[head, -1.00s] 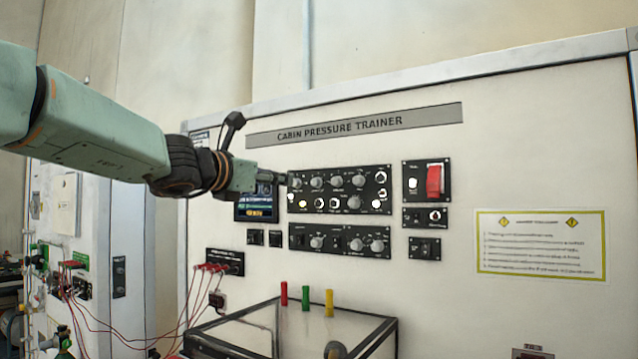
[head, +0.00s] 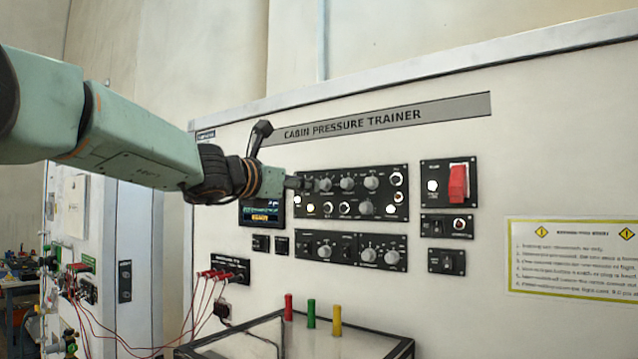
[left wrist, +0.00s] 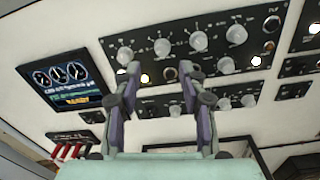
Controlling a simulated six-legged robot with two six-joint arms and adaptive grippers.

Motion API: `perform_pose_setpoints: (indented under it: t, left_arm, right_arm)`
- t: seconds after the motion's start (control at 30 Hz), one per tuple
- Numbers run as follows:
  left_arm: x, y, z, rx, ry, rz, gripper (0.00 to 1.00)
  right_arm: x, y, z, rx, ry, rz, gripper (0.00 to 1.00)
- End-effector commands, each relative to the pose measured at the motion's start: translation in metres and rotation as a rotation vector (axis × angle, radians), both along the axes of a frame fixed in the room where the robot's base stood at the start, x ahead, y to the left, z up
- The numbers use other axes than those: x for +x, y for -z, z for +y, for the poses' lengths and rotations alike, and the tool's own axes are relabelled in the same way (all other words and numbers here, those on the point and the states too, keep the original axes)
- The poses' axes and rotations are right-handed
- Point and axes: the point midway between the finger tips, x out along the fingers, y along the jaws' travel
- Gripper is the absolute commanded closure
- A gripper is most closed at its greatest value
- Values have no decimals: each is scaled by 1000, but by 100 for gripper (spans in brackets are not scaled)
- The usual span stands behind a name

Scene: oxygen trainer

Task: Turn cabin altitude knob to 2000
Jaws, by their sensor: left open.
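The upper black knob panel (head: 385,215) is on the white trainer wall, with a row of grey knobs on top and lights, small controls and a larger knob (head: 365,207) below. Its labels are too small to read, so I cannot tell which knob is cabin altitude. My left gripper (head: 303,184) is at the panel's left end and hides the leftmost top knob. In the left wrist view my left gripper (left wrist: 161,72) is open and empty, with the top-row knobs (left wrist: 162,47) beyond its fingertips; I cannot tell whether it touches any. My right gripper is not in view.
A lower knob panel (head: 336,234) sits just below. A display (left wrist: 67,83) is left of the knobs. A red switch (head: 458,183) is to the right. A case with red, green and yellow posts (head: 311,313) stands below, and red cables (head: 200,300) hang at left.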

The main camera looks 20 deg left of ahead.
Motion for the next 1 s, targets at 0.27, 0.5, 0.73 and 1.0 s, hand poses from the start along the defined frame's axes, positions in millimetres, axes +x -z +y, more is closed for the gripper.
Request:
perform_pose_setpoints:
  t: [0.27, 0.5, 0.73, 1.0]
  left_arm:
    - [38, -4, -13, 3, 1, 0, 58]
    - [58, -3, -19, 2, 1, 0, 58]
    - [62, -2, -21, 3, 1, -2, 58]
    - [63, -1, -21, 2, 1, 0, 72]
  right_arm:
    - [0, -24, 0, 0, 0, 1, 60]
    - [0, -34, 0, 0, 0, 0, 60]
    - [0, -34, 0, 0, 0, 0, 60]
    - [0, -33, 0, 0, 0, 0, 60]
